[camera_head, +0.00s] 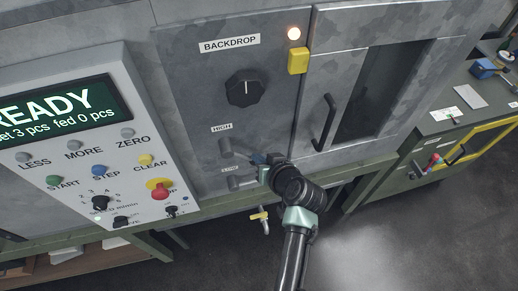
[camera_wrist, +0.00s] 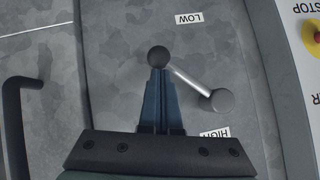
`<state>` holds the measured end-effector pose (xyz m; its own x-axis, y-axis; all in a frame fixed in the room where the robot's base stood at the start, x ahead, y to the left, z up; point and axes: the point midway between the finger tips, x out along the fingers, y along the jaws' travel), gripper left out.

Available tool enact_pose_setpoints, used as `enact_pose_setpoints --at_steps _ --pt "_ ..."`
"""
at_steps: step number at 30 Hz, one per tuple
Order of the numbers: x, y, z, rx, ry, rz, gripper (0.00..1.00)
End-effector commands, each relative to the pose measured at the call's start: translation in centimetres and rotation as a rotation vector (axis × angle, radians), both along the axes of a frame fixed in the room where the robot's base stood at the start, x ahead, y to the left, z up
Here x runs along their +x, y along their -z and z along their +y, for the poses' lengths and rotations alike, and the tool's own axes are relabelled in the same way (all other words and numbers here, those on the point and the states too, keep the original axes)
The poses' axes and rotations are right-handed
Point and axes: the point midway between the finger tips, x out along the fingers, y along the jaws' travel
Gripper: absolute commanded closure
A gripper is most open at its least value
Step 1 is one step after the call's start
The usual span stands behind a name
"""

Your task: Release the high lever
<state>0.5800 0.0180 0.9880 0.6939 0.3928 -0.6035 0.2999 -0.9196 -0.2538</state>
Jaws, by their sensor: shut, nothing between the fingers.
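The high lever (camera_head: 226,147) is on the grey machine front below the HIGH label (camera_head: 222,127). In the wrist view, its bright rod (camera_wrist: 192,81) runs from a round hub (camera_wrist: 222,100) to a dark ball knob (camera_wrist: 158,57). My gripper (camera_head: 262,159) is at the right end of this lever. In the wrist view my gripper (camera_wrist: 158,76) is shut, its blue fingers together, with the tips right at the knob. Nothing is held; whether the tips touch the knob I cannot tell. The low lever (camera_head: 236,183) is just below, partly beside my gripper.
A control panel (camera_head: 130,125) with buttons and a READY display stands at the left. A black knob (camera_head: 246,90) marked BACKDROP is above. A door with a black handle (camera_head: 323,122) is to the right; the handle also shows in the wrist view (camera_wrist: 18,120).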

Motion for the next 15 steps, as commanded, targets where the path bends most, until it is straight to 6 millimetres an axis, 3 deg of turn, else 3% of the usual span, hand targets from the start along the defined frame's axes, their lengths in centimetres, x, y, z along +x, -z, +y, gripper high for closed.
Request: enact_pose_setpoints --at_steps 5,15 --pt "-0.1 1.3 0.4 0.112 0.001 0.038 1.0" --pt "-0.4 1.9 1.0 0.111 0.0 0.038 1.0"
